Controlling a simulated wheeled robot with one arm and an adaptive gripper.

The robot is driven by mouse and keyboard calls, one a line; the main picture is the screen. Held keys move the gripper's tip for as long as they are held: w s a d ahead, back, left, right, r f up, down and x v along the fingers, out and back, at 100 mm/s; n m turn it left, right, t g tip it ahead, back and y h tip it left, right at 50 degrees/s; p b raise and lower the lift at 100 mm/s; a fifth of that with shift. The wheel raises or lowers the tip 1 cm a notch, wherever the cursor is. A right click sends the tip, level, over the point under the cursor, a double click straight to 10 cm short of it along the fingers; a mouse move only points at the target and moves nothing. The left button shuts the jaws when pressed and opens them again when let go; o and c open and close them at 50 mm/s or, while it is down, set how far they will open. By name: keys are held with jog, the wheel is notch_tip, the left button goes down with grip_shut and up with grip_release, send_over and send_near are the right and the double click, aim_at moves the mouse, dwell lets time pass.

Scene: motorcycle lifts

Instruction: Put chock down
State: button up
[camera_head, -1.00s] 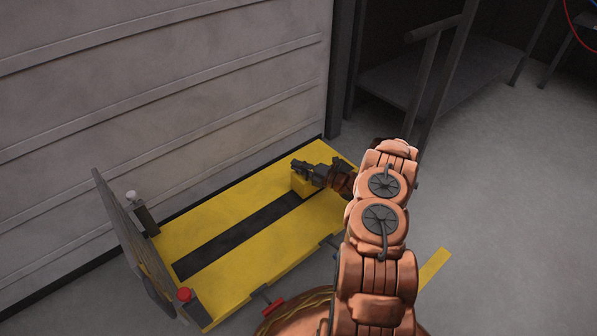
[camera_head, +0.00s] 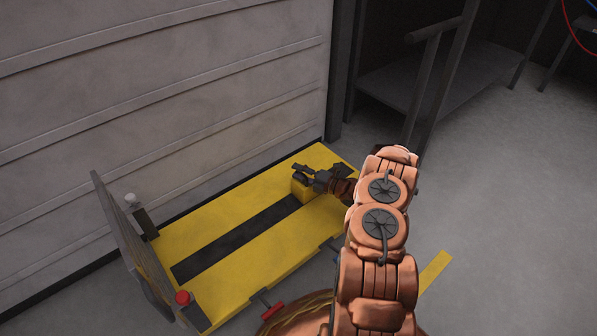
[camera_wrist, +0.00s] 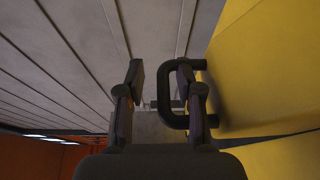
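The yellow chock (camera_head: 301,188) rests on the yellow lift platform (camera_head: 285,245), at its far end beside the black strip. In the wrist view the chock's yellow face (camera_wrist: 245,75) fills the right side, and its dark loop handle (camera_wrist: 169,103) sticks out from it. My gripper (camera_head: 306,171) is at the top of the chock in the head view. In the wrist view its fingers (camera_wrist: 160,85) stand apart. The right finger overlaps the handle loop, and the handle's bar shows between the fingers. I cannot tell whether that finger touches the handle.
A grey ribbed wall (camera_head: 160,90) runs along the platform's far side. A dark upright plate (camera_head: 130,235) and a red knob (camera_head: 183,297) are at its near left end. A dark metal frame (camera_head: 430,90) stands behind.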

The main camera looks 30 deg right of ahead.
jog(key=p+v, duration=0.4)
jog(key=v, duration=0.7)
jog(key=shift+s, duration=0.2)
jog(key=shift+r, duration=0.1)
